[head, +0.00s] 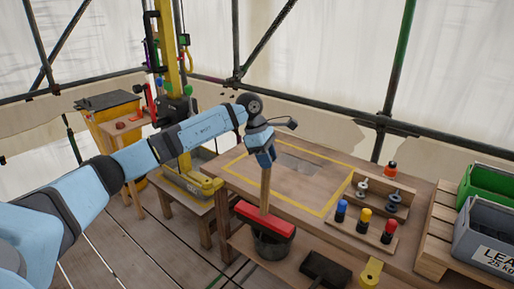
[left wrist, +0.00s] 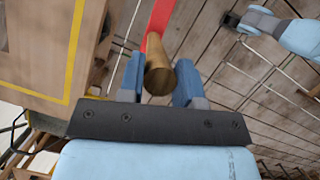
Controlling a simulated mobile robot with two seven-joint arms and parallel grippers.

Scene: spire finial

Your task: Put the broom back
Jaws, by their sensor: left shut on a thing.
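The broom has a short wooden handle (head: 265,188) and a long red head (head: 263,219). It stands roughly upright, head down, at the front edge of the workbench. My left gripper (head: 264,160) is shut on the upper end of the handle. In the left wrist view the handle's round end (left wrist: 158,79) sits between the two blue fingers of the left gripper (left wrist: 158,84), and part of the red head (left wrist: 157,20) shows beyond. A dark bucket (head: 272,246) is directly below the head in the head view; whether they touch is unclear.
The workbench (head: 330,170) has a yellow-outlined area and a wooden rack (head: 362,225) with several coloured-top tools. A dark mallet-like thing (head: 325,268) lies on the lower shelf. Grey (head: 487,228) and green (head: 490,187) crates stand at right. A yellow post machine (head: 170,60) stands behind.

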